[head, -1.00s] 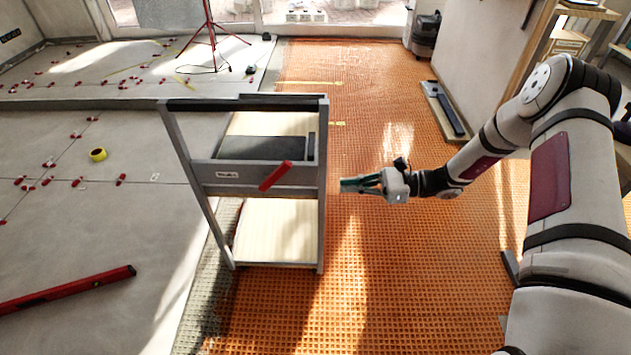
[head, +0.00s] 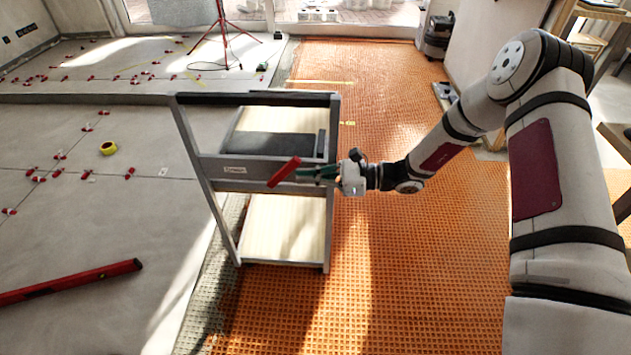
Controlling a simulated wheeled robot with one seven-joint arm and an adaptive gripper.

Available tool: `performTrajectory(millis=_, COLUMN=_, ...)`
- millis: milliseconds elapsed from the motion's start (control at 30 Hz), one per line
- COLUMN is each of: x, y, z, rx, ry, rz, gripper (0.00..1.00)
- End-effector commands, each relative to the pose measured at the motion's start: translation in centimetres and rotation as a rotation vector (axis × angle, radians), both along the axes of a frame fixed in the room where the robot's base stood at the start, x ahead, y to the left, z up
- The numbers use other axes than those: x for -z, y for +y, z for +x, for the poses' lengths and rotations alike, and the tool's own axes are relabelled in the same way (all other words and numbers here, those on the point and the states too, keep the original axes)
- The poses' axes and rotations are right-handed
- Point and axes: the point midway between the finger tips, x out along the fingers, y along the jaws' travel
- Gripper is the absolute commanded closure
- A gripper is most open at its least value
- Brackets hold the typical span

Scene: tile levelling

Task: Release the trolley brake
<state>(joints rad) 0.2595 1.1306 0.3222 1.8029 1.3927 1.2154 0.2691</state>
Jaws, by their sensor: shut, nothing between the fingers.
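The grey trolley (head: 215,170) stands upright in the middle of the head view, with a wooden lower shelf and a dark pad on its upper shelf. A red brake lever (head: 284,172) sits tilted on its near side panel, its upper end to the right. My gripper (head: 300,174) is shut and points left, its fingertips beside the lever's right side. I cannot tell whether the fingertips touch the lever. A small label (head: 234,170) is on the panel left of the lever.
Orange matting (head: 400,270) covers the floor right of the trolley and is mostly clear. A red level (head: 70,282) and a yellow tape roll (head: 108,148) lie on the grey tiles at left. A red tripod (head: 222,40) stands at the back.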

Motion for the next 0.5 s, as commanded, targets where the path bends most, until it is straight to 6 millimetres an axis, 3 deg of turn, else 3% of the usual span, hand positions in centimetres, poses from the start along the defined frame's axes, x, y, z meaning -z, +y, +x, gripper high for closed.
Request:
performTrajectory(millis=300, x=-0.1, y=0.1, z=0.0, rx=0.0, ry=0.0, rz=0.0, gripper=1.0)
performTrajectory(millis=500, x=-1.3, y=0.5, z=0.0, rx=-0.001, ry=-0.001, rz=0.001, gripper=1.0)
